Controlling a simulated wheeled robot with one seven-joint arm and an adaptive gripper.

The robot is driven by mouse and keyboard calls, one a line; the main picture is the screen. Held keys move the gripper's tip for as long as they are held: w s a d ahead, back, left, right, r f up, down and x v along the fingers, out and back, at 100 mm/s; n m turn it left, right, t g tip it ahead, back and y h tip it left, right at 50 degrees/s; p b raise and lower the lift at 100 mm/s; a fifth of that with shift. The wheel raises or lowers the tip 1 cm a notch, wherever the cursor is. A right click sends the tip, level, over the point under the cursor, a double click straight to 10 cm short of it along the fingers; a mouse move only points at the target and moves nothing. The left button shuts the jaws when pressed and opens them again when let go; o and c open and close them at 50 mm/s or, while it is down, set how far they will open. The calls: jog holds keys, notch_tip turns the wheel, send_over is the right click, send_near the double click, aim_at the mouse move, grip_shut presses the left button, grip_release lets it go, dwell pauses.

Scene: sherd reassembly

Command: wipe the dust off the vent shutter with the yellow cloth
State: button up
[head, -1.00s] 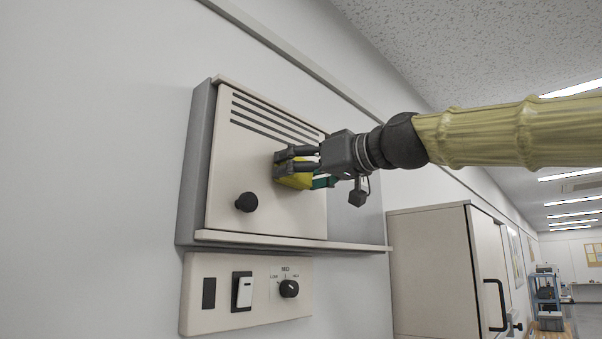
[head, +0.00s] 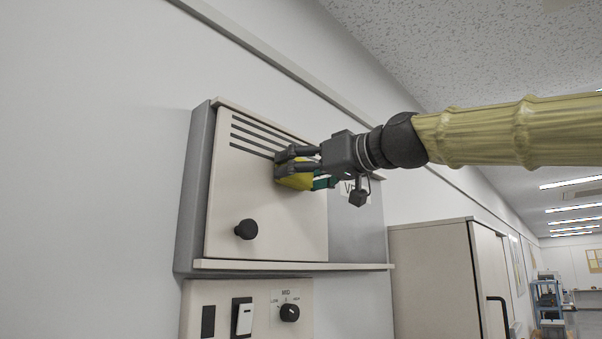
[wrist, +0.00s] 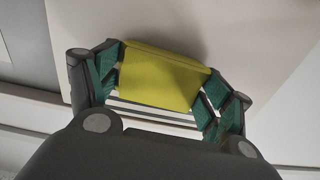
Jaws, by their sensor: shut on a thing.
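The vent shutter (head: 262,215) is a cream panel with dark slots (head: 255,135) along its top and a black knob (head: 246,229) at its lower left. My gripper (head: 290,170) is shut on the yellow cloth (head: 295,182), a folded block, against or very close to the shutter's upper right part, just below the slots. I cannot make out dust on the shutter. Part of the shutter's upper right is hidden behind my gripper.
A grey frame with a ledge (head: 300,265) surrounds the shutter, and a partly hidden label (head: 354,193) is at its right. Below is a switch panel with a white rocker (head: 244,318) and a dial (head: 289,312). A cream cabinet (head: 432,275) stands to the right.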

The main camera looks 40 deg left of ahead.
jog(key=shift+d, duration=0.15)
jog(key=shift+s+d+b, duration=0.15)
jog(key=shift+d+b, duration=0.35)
jog(key=shift+d, duration=0.95)
jog(key=shift+s+d+b, duration=0.1)
jog(key=shift+d+b, duration=0.35)
jog(key=shift+d, duration=1)
jog(key=shift+s+d+b, duration=0.1)
jog(key=shift+d+b, duration=0.3)
jog(key=shift+d, duration=1.1)
jog(key=shift+f, duration=0.1)
